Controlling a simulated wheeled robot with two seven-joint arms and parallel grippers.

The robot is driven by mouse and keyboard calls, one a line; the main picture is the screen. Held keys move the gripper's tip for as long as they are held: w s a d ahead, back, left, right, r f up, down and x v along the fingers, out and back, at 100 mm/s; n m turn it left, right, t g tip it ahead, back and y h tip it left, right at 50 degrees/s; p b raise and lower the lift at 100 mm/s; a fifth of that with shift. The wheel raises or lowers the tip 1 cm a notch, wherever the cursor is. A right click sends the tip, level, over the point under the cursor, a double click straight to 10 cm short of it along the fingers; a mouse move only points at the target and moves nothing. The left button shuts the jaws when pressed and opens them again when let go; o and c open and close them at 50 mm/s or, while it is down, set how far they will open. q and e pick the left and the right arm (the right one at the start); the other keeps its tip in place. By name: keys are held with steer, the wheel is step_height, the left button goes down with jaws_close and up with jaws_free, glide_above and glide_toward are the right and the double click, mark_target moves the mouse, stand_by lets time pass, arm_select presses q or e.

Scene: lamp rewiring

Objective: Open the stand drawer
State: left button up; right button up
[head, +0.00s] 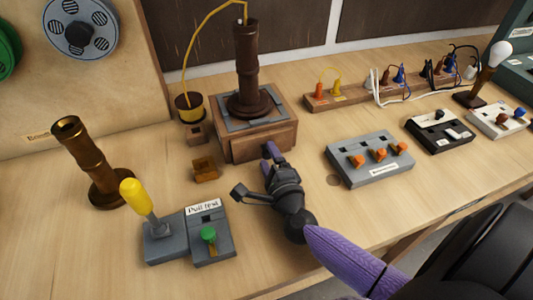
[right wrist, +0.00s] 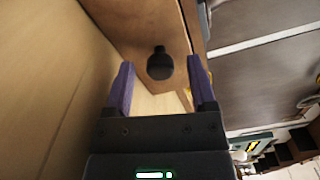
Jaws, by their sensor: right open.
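The wooden stand (head: 228,146) sits on the bench with a grey plate on top and a dark turned lamp column (head: 248,70) standing on it. My right gripper (head: 270,153) is at the stand's front right side, its fingers pointing at it. In the right wrist view the stand's wooden face (right wrist: 135,25) is ahead. A dark round knob (right wrist: 160,65) on it shows between the two purple fingers of the open gripper (right wrist: 162,70). The fingers appear apart from the knob. The drawer's outline cannot be made out. My left gripper is not in view.
A small wooden piece (head: 205,170) lies just left of my right gripper. The grey pull test block (head: 210,238) with a green knob and yellow-handled lever stands nearer. A grey block with orange connectors (head: 370,158) is to the right. Bench between them is clear.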

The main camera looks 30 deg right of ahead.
steer(key=shift+x, duration=0.85)
jaws_close()
stand_by(0.8)
